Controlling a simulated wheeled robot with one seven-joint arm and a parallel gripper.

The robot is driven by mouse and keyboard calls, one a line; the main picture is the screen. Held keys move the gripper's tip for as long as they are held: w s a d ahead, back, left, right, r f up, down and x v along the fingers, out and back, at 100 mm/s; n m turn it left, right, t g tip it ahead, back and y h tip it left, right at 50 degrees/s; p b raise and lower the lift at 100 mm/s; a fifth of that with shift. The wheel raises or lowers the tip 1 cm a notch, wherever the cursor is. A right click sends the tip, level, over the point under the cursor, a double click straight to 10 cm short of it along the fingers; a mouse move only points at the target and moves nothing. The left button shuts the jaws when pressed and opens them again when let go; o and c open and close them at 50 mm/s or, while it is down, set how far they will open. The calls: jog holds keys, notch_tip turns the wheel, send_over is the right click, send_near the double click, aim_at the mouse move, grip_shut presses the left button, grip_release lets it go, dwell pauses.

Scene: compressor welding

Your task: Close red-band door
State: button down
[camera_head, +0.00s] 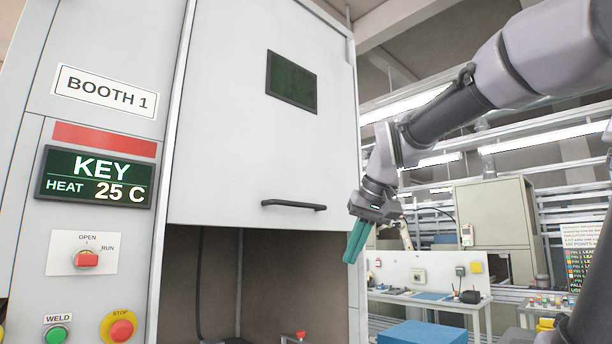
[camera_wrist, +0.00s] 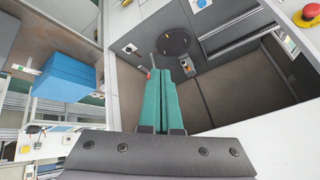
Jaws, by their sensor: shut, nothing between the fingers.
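The red-band door (camera_head: 250,130) is a light grey panel with a small dark window and a black bar handle (camera_head: 293,205) near its lower edge. It hangs over the upper part of Booth 1's opening, and the lower part of the opening is uncovered. The red band (camera_head: 104,139) is on the panel to the left, above the KEY, HEAT 25 C display. My gripper (camera_head: 355,242) has green fingers, held together and empty, right of the handle and slightly lower, apart from it. In the wrist view the shut fingers (camera_wrist: 168,95) point toward the booth interior.
The booth interior shows a dark round plate (camera_wrist: 174,42). The control panel has a red selector (camera_head: 87,259), a green weld button (camera_head: 56,335) and a red stop button (camera_head: 121,330). A blue block (camera_head: 422,333) and a workbench (camera_head: 430,298) stand to the right.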

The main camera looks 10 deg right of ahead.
jog(key=w+r+n, duration=0.3)
jog(key=w+r, duration=0.3)
jog(key=r, duration=0.3)
jog(key=w+a+r+n+y, duration=0.1)
jog(key=w+r+n, duration=0.1)
jog(key=w+r, duration=0.6)
jog(key=w+r+n, duration=0.3)
jog(key=w+r, duration=0.2)
jog(key=r, duration=0.6)
jog(key=shift+g, duration=0.4)
jog(key=x, duration=0.9)
jog(key=shift+s+a+f, duration=0.1)
jog(key=shift+s+a, duration=0.15)
notch_tip(320, 180, down, 4)
jog(key=shift+s+d+f, duration=0.1)
jog(key=shift+f, duration=0.15)
jog(key=shift+f, duration=0.1)
